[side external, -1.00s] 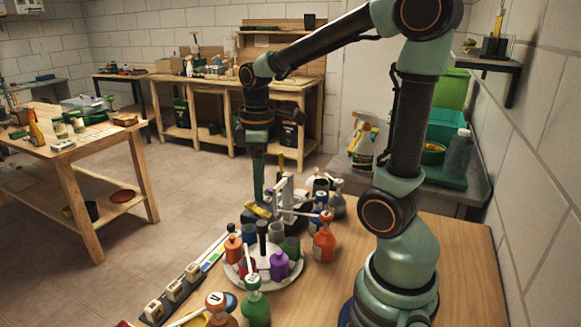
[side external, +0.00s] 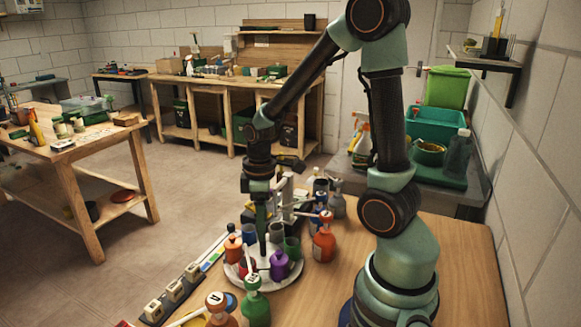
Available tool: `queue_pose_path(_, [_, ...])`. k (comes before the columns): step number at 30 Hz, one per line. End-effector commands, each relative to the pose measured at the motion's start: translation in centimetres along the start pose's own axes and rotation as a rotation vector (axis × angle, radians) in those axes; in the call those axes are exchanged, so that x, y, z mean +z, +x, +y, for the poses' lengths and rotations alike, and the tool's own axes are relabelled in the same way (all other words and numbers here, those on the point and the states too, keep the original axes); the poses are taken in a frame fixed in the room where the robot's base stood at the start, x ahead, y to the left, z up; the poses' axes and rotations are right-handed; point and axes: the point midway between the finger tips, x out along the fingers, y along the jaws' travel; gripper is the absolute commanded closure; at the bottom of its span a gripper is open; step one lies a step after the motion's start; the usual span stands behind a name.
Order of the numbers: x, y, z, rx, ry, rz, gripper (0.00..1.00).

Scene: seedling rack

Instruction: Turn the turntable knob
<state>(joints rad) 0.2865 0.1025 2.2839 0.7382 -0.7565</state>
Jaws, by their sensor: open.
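The turntable (side external: 291,279) is a round white disc on the wooden bench, with several small coloured bottles and pots around its rim. Its upright black knob stood at the centre earlier and is now mostly hidden by or merged with my gripper. My gripper (side external: 262,238) is open and points straight down over the middle of the turntable, at the knob's place. I cannot tell whether the fingers touch the knob. A purple bottle (side external: 279,265) and an orange bottle (side external: 233,249) stand on the disc close to my gripper.
An orange spray bottle (side external: 323,243) stands right of the turntable and a green bottle (side external: 256,305) in front. A rack with white parts (side external: 287,196) and more bottles are behind. A strip with pale blocks (side external: 173,290) lies left. The bench at right front is clear.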

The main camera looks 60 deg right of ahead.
Motion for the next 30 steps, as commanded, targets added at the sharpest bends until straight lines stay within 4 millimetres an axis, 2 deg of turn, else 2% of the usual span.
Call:
queue_pose_path(1, [0.0,-0.01,0.0,0.0,0.0,0.0,0.43])
queue_pose_path(5, [-0.01,-0.03,0.0,0.0,0.0,0.0,0.93])
queue_pose_path(6, [-0.01,-0.03,0.0,0.0,0.0,0.0,1.0])
queue_pose_path(19, [-0.03,-0.07,-0.05,-0.002,0.071,-0.002,1.0])
queue_pose_path(30, [-0.09,-0.09,-0.11,-0.005,0.363,-0.008,1.0])
